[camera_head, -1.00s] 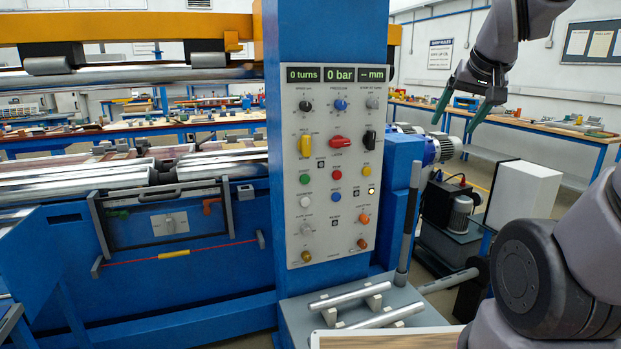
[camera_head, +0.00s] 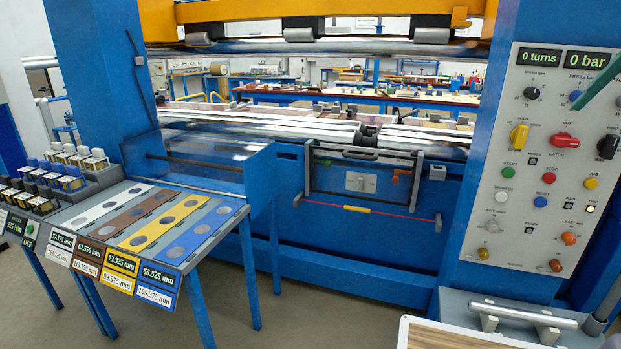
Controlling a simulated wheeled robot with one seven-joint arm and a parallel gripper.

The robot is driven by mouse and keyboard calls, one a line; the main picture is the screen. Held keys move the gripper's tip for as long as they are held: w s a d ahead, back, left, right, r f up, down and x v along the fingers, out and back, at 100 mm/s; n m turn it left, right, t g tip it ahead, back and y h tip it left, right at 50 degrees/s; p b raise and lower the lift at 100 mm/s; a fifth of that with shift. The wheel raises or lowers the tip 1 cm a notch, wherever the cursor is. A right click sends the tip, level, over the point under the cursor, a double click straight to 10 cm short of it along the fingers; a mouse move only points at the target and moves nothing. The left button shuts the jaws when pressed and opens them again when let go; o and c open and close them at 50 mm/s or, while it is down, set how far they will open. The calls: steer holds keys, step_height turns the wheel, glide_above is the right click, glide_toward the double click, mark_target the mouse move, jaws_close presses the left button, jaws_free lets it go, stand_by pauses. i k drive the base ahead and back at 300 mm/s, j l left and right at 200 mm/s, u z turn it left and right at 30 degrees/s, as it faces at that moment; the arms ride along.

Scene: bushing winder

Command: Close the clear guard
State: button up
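The clear guard (camera_head: 336,178) appears to be the see-through panel in a dark frame on the blue front of the machine. It hangs below the rollers, with a dark handle bar (camera_head: 361,153) along its top edge. A grey switch box (camera_head: 361,182) shows through it. My gripper (camera_head: 600,85) shows only as one green finger at the right edge, in front of the control panel and well right of the guard. The rest of it is out of frame, so its opening is hidden.
A red cord with a yellow grip (camera_head: 357,209) runs below the guard. The control panel (camera_head: 527,205) stands at right. A sloped table (camera_head: 195,240) with coloured strips and a clear-sided box (camera_head: 200,160) stands at left. Floor is free between table and machine.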

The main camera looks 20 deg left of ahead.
mark_target(347, 153)
steer(key=u, duration=0.6)
steer(key=i+j, duration=0.75)
steer(key=j, duration=0.25)
steer(key=i+j, duration=0.4)
steer(key=j+z, duration=0.05)
steer(key=j, duration=0.05)
